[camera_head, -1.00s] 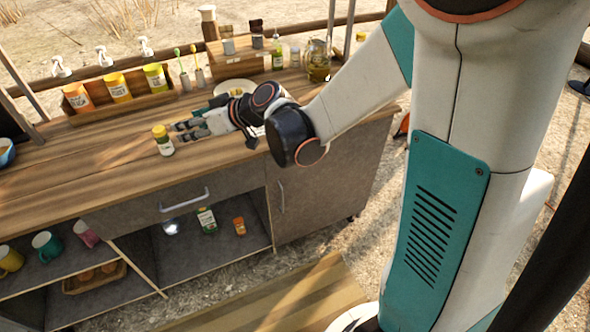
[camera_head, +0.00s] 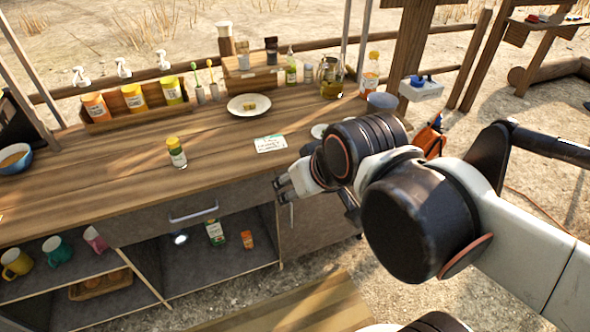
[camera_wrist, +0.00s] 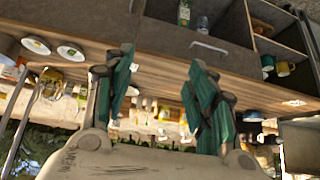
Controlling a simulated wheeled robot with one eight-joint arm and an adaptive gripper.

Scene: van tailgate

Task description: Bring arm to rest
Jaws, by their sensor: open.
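My gripper (camera_head: 283,190) is in front of the counter's front edge, right of the drawer handle, in the head view. In the wrist view its two green-padded fingers (camera_wrist: 165,95) stand wide apart with nothing between them. My arm reaches in from the right and is bent, with the dark wrist joints hiding part of the counter's right end. A small jar with a yellow lid (camera_head: 176,153) stands upright on the counter, well left of the gripper and apart from it.
The wooden counter (camera_head: 120,190) has a drawer handle (camera_head: 193,213) and open shelves with mugs (camera_head: 57,250) below. The ground in front is clear.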

